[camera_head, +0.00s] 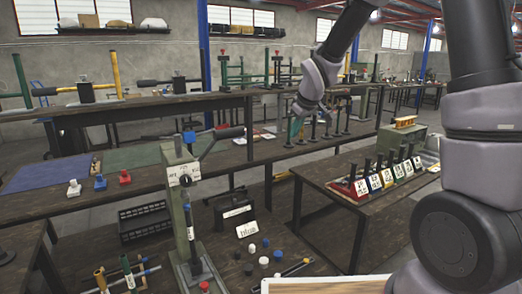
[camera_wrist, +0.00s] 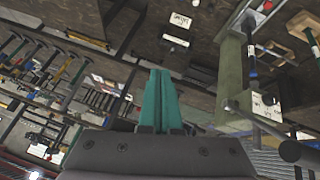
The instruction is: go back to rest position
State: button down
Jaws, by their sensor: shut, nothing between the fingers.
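My gripper (camera_wrist: 160,98) shows in the wrist view with its teal fingers shut together and nothing between them. In the head view my gripper (camera_head: 294,128) hangs small and partly hidden beneath my wrist, right of the green rivet press and above the benches. My gripper is apart from the press and touches nothing that I can see.
A side table (camera_head: 330,175) holds a row of labelled colour-coded holders (camera_head: 385,178). A black crate (camera_head: 144,221) stands left of the press. Blue (camera_head: 45,173) and green mats (camera_head: 140,155) lie on the bench behind.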

jog(key=s+d+r+m, duration=0.4)
jog(key=s+d+r, duration=0.25)
jog(key=s, duration=0.25)
jog(key=s+d+r+m, duration=0.5)
jog(key=s+d+r, duration=0.1)
jog(key=s+r, duration=0.25)
jog(key=s+m, duration=0.3)
jog(key=s, duration=0.8)
jog(key=shift+d+m+t, duration=0.3)
jog(key=shift+d, duration=0.15)
